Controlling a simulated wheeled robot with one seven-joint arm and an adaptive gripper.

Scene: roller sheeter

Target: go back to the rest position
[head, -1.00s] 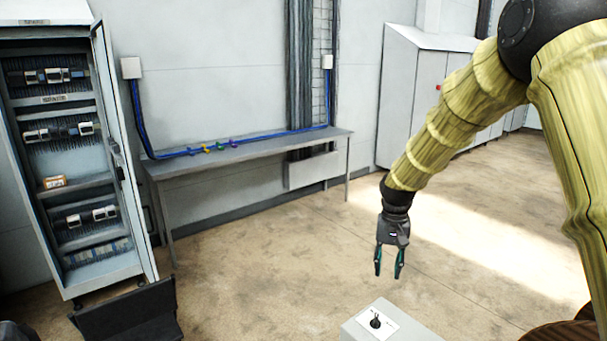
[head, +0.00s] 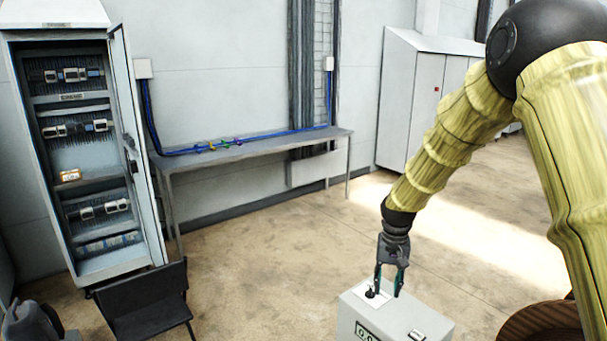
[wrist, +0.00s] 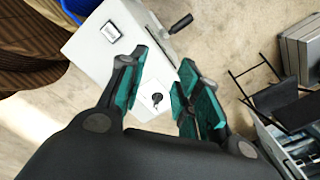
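My gripper (head: 388,281) hangs from my arm, pointing down over a grey box (head: 352,318) with a black rotary knob (head: 371,293) on a white plate on its top. In the wrist view my gripper (wrist: 163,85) has its teal-padded fingers apart with nothing between them. The knob (wrist: 157,97) shows beyond the gap between the fingers, and I cannot tell how far below the tips it is. The box (wrist: 107,62) also carries a small labelled panel and a black handle in the wrist view.
An open cabinet (head: 95,202) with several rows of devices stands at the left, a black chair (head: 150,300) before it. A long table (head: 250,149) with a blue cable runs along the wall. Grey cabinets (head: 400,100) stand at the back right. The floor between is clear.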

